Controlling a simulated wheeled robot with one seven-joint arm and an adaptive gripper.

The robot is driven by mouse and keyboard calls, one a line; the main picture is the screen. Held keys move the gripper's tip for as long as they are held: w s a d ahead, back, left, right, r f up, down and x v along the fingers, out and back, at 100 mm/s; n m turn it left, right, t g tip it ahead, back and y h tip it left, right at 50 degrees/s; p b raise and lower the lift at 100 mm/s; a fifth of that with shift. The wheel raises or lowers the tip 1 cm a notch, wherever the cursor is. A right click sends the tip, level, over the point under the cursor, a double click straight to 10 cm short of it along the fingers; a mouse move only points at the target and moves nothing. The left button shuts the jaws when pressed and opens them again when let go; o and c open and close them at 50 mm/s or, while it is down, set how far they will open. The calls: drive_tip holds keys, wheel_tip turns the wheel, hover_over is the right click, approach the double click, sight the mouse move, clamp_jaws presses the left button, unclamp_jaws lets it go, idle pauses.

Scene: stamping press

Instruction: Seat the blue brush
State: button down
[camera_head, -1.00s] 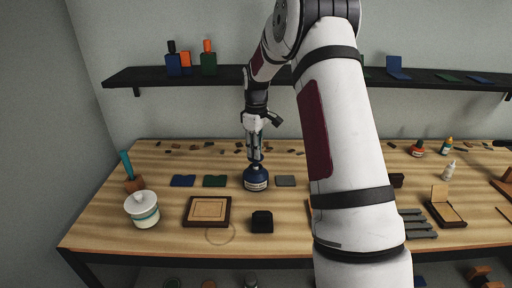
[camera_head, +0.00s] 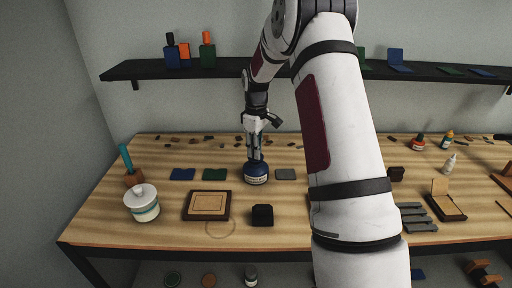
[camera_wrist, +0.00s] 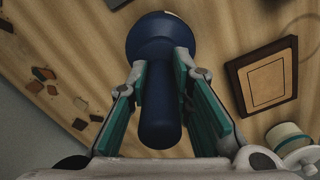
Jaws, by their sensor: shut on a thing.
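My gripper (camera_head: 254,156) points straight down over the workbench, shut on the dark blue handle (camera_wrist: 159,118) of the blue brush. In the wrist view the teal finger pads lie on either side of this handle. A round dark blue pot (camera_head: 256,174) with a pale label stands on the bench directly below my fingers. The handle runs down to the pot's rounded top, which also shows in the wrist view (camera_wrist: 160,32). I cannot tell whether the handle is fully down in the pot, and no bristles are visible.
Blue (camera_head: 182,174), green (camera_head: 214,174) and grey (camera_head: 285,174) pads lie beside the pot. A framed wooden tray (camera_head: 190,206), a black block (camera_head: 262,215) and a lidded white jar (camera_head: 142,205) stand nearer. A teal-handled tool (camera_head: 126,158) stands left. Small scraps lie behind.

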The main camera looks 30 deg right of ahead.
drive_tip(key=shift+f, duration=0.6)
drive_tip(key=c, duration=1.4)
unclamp_jaws()
drive_tip(key=shift+o, duration=0.2)
wheel_tip(320, 180, up, 11)
drive_tip(key=shift+r, duration=0.5)
